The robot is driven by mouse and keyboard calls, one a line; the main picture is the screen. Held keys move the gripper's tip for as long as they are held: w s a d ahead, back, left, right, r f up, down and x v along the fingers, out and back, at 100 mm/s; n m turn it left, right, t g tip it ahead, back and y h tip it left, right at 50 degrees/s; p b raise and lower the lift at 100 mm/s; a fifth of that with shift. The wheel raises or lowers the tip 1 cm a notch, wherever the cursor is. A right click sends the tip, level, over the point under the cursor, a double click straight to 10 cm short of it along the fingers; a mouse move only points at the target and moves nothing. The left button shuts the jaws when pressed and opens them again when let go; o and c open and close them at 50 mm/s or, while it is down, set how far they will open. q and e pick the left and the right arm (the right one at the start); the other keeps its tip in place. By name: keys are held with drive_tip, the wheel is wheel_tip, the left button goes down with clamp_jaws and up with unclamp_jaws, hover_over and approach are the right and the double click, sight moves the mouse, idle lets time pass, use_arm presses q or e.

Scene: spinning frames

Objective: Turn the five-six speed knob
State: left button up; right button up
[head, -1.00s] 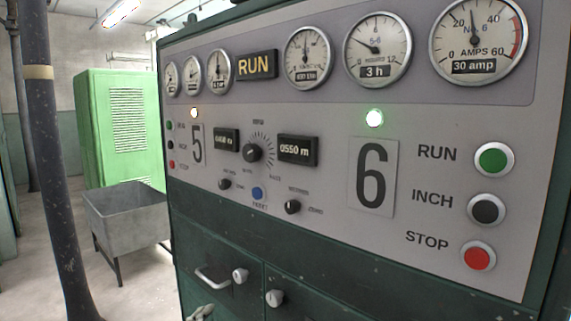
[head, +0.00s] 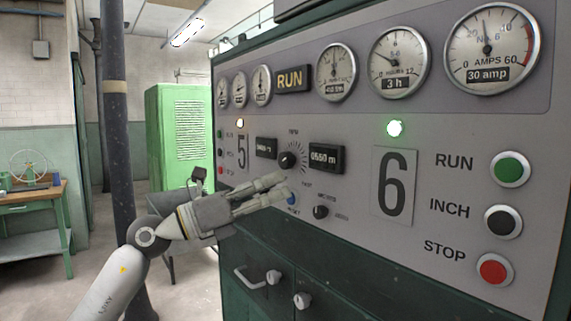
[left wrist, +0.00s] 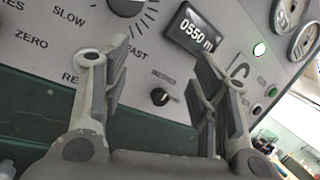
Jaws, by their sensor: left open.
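The speed knob (head: 289,160) is a round black knob inside a ring of tick marks, between the large 5 and the large 6 on the grey panel (head: 350,235). Its lower edge shows at the top of the left wrist view (left wrist: 126,6), beside the words SLOW and FAST. My left gripper (head: 283,188) is open and empty, in front of the panel and below the knob in the head view. In the left wrist view its fingers (left wrist: 163,55) stand apart with nothing between them. I cannot tell how far they are from the panel. My right gripper is not in view.
A smaller black knob (head: 321,212) and a partly hidden blue button (head: 292,199) are below the speed knob. A display reading 0550 m (head: 326,159) is on its right. RUN (head: 510,169), INCH and STOP buttons are farther right. Drawer handles (head: 250,277) stick out below.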

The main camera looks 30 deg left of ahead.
sight(282, 162)
use_arm(q)
drive_tip(key=s+a+r+m+y, duration=0.2)
drive_tip(key=s+a+r+y, duration=0.15)
drive_tip(key=a+y, duration=0.2)
drive_tip(key=shift+g, duration=0.4)
drive_tip(key=p+x, duration=0.2)
drive_tip(key=x, duration=0.1)
drive_tip(key=p+x, duration=0.2)
drive_tip(key=x, duration=0.1)
drive_tip(key=r+p+x, duration=0.1)
drive_tip(key=p+x, duration=0.1)
drive_tip(key=x, duration=0.2)
drive_tip(key=shift+w+a+r, duration=0.1)
drive_tip(key=shift+w+a, duration=0.05)
drive_tip(key=shift+a, duration=0.15)
drive_tip(key=shift+w+d, duration=0.2)
drive_tip(key=shift+w, duration=0.25)
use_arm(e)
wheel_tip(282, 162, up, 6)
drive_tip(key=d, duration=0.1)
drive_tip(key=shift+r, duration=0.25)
use_arm(q)
drive_tip(key=c, duration=1)
drive_tip(key=shift+c, duration=0.2)
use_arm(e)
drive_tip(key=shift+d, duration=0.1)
